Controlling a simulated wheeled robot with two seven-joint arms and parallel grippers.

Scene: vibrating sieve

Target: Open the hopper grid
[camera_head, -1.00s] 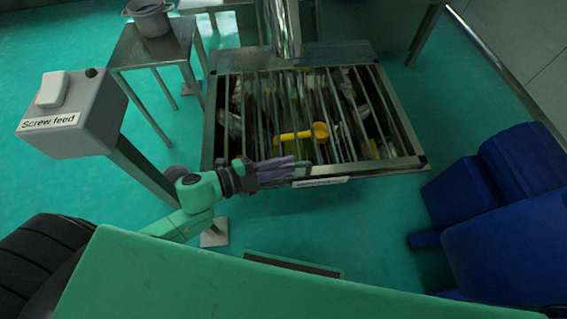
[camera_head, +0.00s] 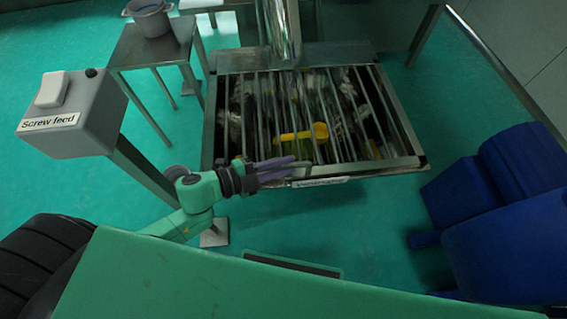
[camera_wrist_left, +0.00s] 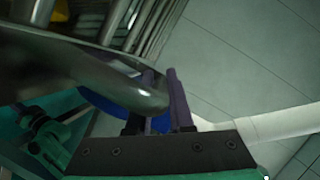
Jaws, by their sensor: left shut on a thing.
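The hopper grid (camera_head: 362,169), a metal frame with several long bars, lies over the hopper in the middle of the head view. Its front edge carries a white label (camera_head: 320,181). My left gripper (camera_head: 300,169) is at the front edge, left of its middle, with purple fingers shut on the grid's handle. In the left wrist view, the gripper (camera_wrist_left: 160,76) is beside the thick rounded metal handle (camera_wrist_left: 130,92); the contact is partly hidden. A yellow scoop-like thing (camera_head: 320,131) shows among the bars. My right gripper is not in view.
A grey Screw feed box (camera_head: 72,115) on a post stands left of the hopper. A small table (camera_head: 140,50) with a pot (camera_head: 150,18) is behind it. A vertical metal pipe (camera_head: 285,30) rises at the hopper's back. A blue machine (camera_head: 500,215) is at right.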

